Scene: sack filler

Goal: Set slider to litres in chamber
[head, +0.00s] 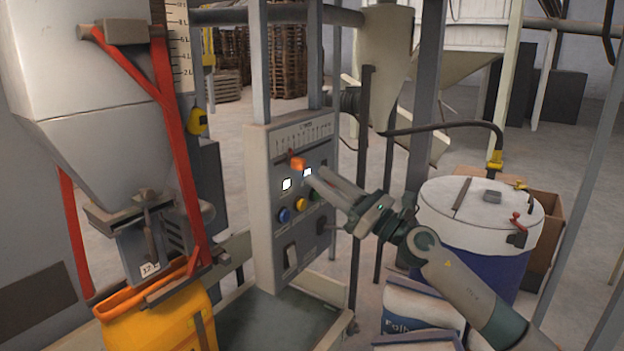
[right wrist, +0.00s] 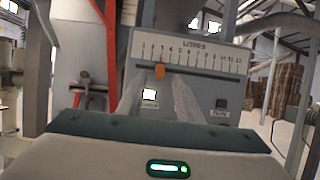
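The orange slider knob (head: 297,163) sits on the grey control panel (head: 262,215), below a numbered scale (head: 303,134). In the right wrist view the scale (right wrist: 190,57) is headed LITRES, and the knob (right wrist: 160,71) stands left of its middle; the exact number is hard to read. My right gripper (head: 311,176) points at the panel near the knob. In the right wrist view its fingers (right wrist: 158,82) are apart, one on each side of the knob's line; contact cannot be told.
A blue and white drum (head: 480,225) stands right of the panel, near my right arm. A yellow sack (head: 155,325) hangs under the hopper.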

